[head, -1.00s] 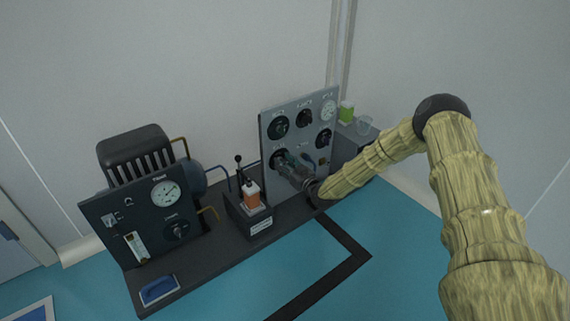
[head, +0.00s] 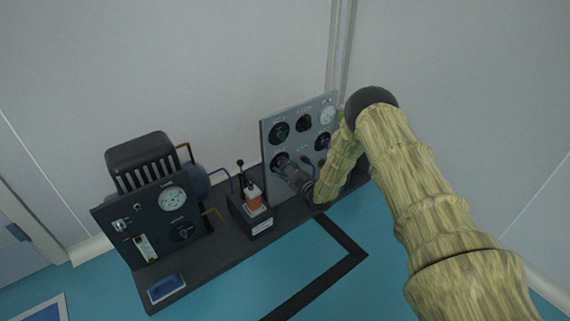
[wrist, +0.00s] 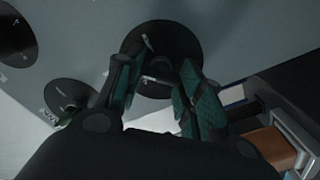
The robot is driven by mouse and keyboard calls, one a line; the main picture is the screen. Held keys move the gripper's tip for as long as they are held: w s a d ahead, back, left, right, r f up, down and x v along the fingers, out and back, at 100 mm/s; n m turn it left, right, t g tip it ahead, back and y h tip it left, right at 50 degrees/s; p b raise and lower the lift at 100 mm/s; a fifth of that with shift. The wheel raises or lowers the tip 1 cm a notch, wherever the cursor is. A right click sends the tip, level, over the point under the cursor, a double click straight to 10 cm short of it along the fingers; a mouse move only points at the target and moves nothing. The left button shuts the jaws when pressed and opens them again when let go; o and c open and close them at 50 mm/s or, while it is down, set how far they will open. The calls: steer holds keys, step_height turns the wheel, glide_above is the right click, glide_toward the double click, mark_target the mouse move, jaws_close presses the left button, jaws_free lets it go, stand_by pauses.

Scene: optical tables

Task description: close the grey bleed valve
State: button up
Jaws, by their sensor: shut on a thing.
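The grey panel (head: 293,112) stands upright on the dark bench with several round black-disc controls. The valve I take for the bleed valve is at its lower left; its black disc (wrist: 172,38) and a small handle in its middle show in the wrist view. Its label is not readable. My gripper (wrist: 160,72) is shut on this handle, one green-padded finger on each side. In the head view my gripper (head: 287,166) reaches the lower-left disc and partly hides it. How far the handle is turned is hard to tell.
Other discs (wrist: 70,95) sit close to my fingers.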

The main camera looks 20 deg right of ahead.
steer(key=n+p, duration=0.2)
steer(key=n, duration=0.2)
steer(key=shift+n, duration=0.3)
steer(key=shift+f+n+p, duration=0.1)
steer(key=shift+n+p, duration=0.35)
steer(key=shift+n, duration=1.55)
steer(key=o, duration=1)
steer(key=shift+s, duration=0.1)
steer(key=v, duration=1.1)
steer(key=shift+s+d, duration=0.15)
steer(key=shift+s, duration=0.25)
